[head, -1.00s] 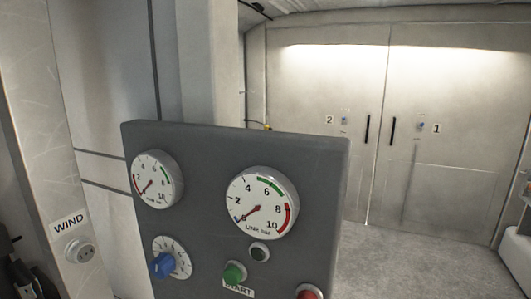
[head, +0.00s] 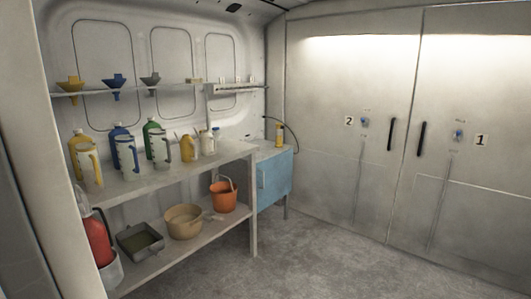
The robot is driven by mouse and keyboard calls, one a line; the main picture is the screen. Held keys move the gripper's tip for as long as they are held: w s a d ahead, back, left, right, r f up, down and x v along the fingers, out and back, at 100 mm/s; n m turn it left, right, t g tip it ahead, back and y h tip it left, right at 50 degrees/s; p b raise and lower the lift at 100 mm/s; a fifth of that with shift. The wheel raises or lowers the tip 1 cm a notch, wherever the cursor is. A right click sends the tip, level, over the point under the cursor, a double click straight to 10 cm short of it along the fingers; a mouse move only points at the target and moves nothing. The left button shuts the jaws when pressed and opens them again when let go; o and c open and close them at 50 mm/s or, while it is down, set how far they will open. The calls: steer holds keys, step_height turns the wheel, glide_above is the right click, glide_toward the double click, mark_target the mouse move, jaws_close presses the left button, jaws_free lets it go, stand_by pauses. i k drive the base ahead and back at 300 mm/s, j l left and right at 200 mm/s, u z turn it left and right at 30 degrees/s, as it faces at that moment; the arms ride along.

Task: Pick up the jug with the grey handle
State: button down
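Several jugs stand in a row on the upper deck of a grey shelf unit (head: 190,166) at the left. The jug with the grey handle (head: 161,150) is the rightmost of them, in front of a green bottle (head: 150,128). A jug with a blue handle (head: 127,156) is to its left, by a blue bottle (head: 116,130). A jug with a yellow handle (head: 91,166) is farther left, by a yellow bottle (head: 77,142). My gripper is not in view.
Small bottles (head: 207,143) stand right of the jugs. Funnels (head: 115,83) sit on a rail above. The lower deck holds a grey tray (head: 140,241), a tan basin (head: 184,221) and an orange bucket (head: 223,196). A red extinguisher (head: 97,240) is front left. Floor (head: 330,260) is clear.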

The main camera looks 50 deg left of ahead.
mark_target(159, 144)
steer(key=i+l+z, duration=0.1)
steer(key=z, duration=0.35)
steer(key=i+l+z, duration=0.1)
steer(key=z, duration=0.35)
steer(key=i+z, duration=0.15)
steer(key=z, duration=0.3)
steer(key=i+j+u, duration=0.1)
steer(key=i+u, duration=0.5)
steer(key=u, duration=0.2)
steer(key=i+l+u, duration=0.1)
steer(key=i+u, duration=0.3)
steer(key=i+l+u, duration=0.15)
steer(key=u, duration=0.3)
steer(key=i+j+u, duration=0.1)
steer(key=i+u, duration=0.65)
steer(key=i+l+u, duration=0.1)
steer(key=i+u, duration=0.35)
steer(key=i, duration=1.4)
steer(key=i+u, duration=0.1)
steer(key=u, duration=1.9)
steer(key=i+l+z, duration=0.35)
steer(key=i+l, duration=0.45)
steer(key=i, duration=0.15)
steer(key=i+z, duration=0.1)
steer(key=i, duration=0.2)
